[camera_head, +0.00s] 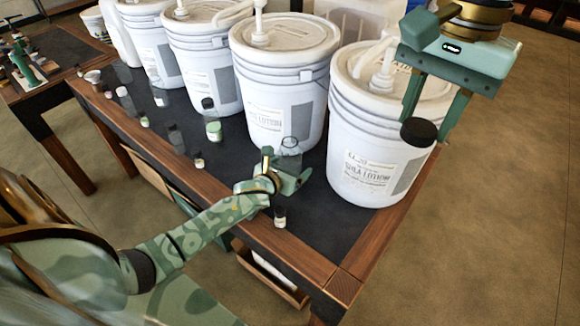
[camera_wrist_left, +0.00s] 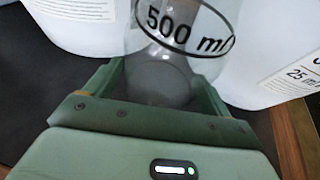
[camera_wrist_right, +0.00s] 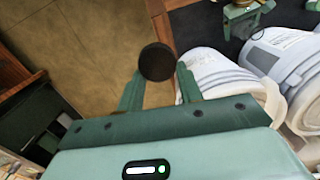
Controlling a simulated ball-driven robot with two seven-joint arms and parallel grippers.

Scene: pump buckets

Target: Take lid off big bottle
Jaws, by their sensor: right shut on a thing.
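The big bottle (camera_head: 291,146) is clear glass, with no lid on its top, near the front edge of the table. In the left wrist view the bottle (camera_wrist_left: 185,30) shows "500 ml" print. My left gripper (camera_head: 287,168) has its fingers on both sides of the bottle, shut on it. The black round lid (camera_head: 419,132) is off the bottle, up to the right, in front of a white bucket. My right gripper (camera_head: 432,118) is shut on the lid. The right wrist view also shows the lid (camera_wrist_right: 157,62) at the fingertips.
Several white pump buckets (camera_head: 285,75) stand in a row along the back of the dark-topped table (camera_head: 330,270). Small bottles (camera_head: 213,128) stand along the front edge, one small dark-capped bottle (camera_head: 280,217) close to my left gripper. Open floor (camera_head: 480,230) lies to the right.

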